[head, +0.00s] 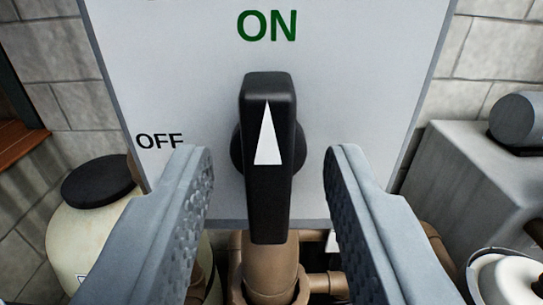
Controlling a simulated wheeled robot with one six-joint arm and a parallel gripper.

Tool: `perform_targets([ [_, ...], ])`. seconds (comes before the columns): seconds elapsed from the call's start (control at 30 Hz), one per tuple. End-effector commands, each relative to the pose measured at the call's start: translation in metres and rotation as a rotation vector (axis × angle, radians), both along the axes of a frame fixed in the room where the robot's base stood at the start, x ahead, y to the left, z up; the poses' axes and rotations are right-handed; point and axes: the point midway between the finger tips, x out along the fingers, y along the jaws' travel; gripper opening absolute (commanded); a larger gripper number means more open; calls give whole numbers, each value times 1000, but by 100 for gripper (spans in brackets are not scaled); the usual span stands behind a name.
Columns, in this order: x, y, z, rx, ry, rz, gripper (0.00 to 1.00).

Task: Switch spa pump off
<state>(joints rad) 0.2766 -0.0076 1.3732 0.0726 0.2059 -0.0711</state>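The spa pump switch is a black rotary handle (268,205) on a light grey panel (345,60). The handle stands upright, and its white arrow points up to the green ON label (267,26). The black OFF label (160,141) is on the panel to the left of the handle. My gripper (270,165) is open, with one finger on each side of the handle in the picture. A gap shows between each finger and the handle. I cannot tell how far the fingertips are from the panel.
Below the panel are brown pipes (268,270). A cream tank with a black lid (100,181) stands at the lower left. A grey block (470,165) and a white round container (505,275) are at the right. A stone block wall (490,50) is behind.

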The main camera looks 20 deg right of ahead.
Motion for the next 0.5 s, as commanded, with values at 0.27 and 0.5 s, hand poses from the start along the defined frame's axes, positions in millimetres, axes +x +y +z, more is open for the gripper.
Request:
perform_targets([
  [0.27,0,0,0,0,0,0,0],
  [0.5,0,0,0,0,0,0,0],
])
